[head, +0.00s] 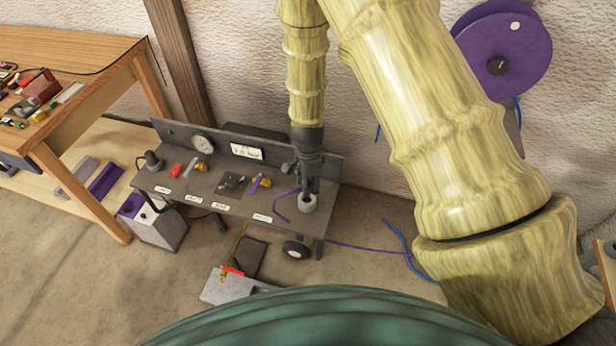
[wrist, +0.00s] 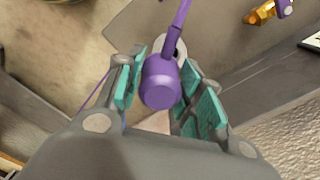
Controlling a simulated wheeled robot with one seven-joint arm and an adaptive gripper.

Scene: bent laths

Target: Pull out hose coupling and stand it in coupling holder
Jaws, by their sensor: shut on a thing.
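My gripper (head: 306,182) is over the right end of the grey bench, pointing down. In the wrist view its teal-padded fingers (wrist: 163,92) are shut on a purple hose coupling (wrist: 160,82). The coupling has a thick round body and a narrower purple part running up the picture. A pale round cup, seemingly the coupling holder (head: 307,204), is directly below my gripper on the bench; part of it shows behind the coupling in the wrist view. I cannot tell whether the coupling touches it. The fingers hide much of the coupling in the head view.
A grey bench (head: 215,200) carries a gauge (head: 202,144), labels, a red block (head: 175,170) and yellow fittings (head: 264,181). A purple hose (head: 350,243) trails over the floor. A wooden table (head: 75,60) stands left and a purple reel (head: 502,55) hangs right.

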